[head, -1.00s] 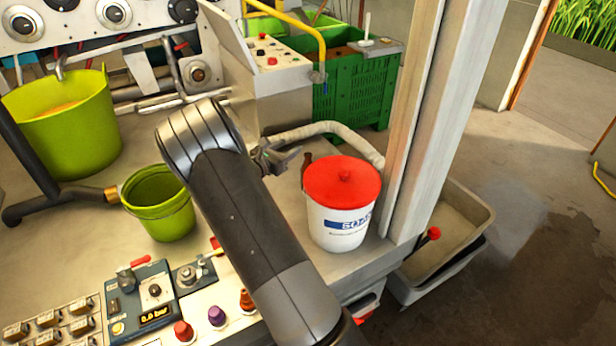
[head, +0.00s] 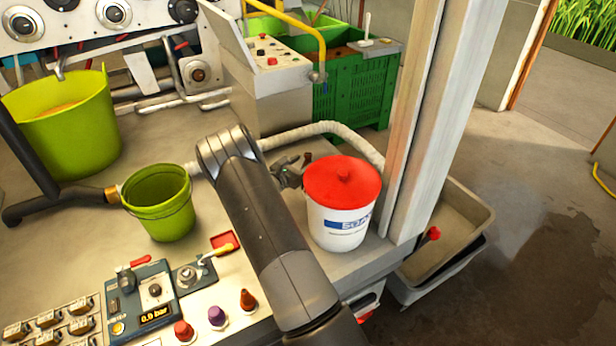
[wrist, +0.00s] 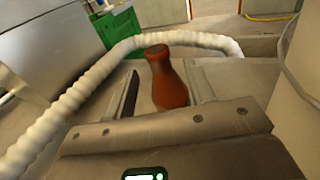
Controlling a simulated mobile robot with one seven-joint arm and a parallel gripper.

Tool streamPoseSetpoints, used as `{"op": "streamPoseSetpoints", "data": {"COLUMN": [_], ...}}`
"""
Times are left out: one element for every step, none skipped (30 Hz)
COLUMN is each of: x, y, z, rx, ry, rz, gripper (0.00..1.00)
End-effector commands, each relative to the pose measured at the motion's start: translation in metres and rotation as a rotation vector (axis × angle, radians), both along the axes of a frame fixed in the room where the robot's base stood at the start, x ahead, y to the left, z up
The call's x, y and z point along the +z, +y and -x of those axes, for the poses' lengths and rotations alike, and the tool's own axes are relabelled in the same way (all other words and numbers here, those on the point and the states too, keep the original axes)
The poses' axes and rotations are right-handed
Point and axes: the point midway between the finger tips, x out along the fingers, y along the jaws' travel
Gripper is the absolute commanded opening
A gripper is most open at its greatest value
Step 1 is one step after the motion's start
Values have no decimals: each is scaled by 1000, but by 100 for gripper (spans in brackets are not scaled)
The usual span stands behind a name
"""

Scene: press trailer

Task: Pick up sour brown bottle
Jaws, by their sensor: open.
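A brown bottle (wrist: 166,80) stands upright in the wrist view, between the two fingers of my gripper (wrist: 160,92). The fingers are open, one on each side of it, and a gap shows on the left side. Its lower part is hidden by my gripper's body. In the head view my gripper (head: 292,172) is low over the platform, just left of the white bucket with a red lid (head: 342,228). The bottle is hard to make out in the head view, mostly hidden behind my gripper and the bucket.
A pale ribbed hose (wrist: 75,100) curves close behind the bottle. The white bucket stands close on the right, with a pillar (head: 425,130) beyond it. A green bucket (head: 160,205) stands to the left. A control panel (head: 155,300) lies along the front edge.

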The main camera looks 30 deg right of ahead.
Motion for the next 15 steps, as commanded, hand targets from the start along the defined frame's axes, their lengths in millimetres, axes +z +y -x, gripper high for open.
{"op": "streamPoseSetpoints", "data": {"x": [0, 0, 0, 0, 0, 0, 0, 0, 0, -1, -1, -1, 0, 0, 0], "y": [-10, -14, -19, -23, -26, -29, -31, -32, -33, -34, -34, -34, -34, -34, -34], "z": [-2, -3, -6, -8, -9, -11, -12, -12, -13, -13, -13, -13, -13, -13, -13], "rx": [-4, -4, -3, -3, -3, -2, -2, -2, -1, -1, -1, -1, 0, -1, -1], "ry": [-1, -1, 0, 0, 0, -1, -1, -1, 0, 0, 0, 0, 0, 0, 0], "rz": [0, 0, 0, 0, 0, 1, 0, 0, 0, 0, -1, 0, 0, 0, 0], "gripper": [50, 50, 50, 50, 50, 50, 50, 50, 50, 50, 50, 50, 50, 50, 50]}}
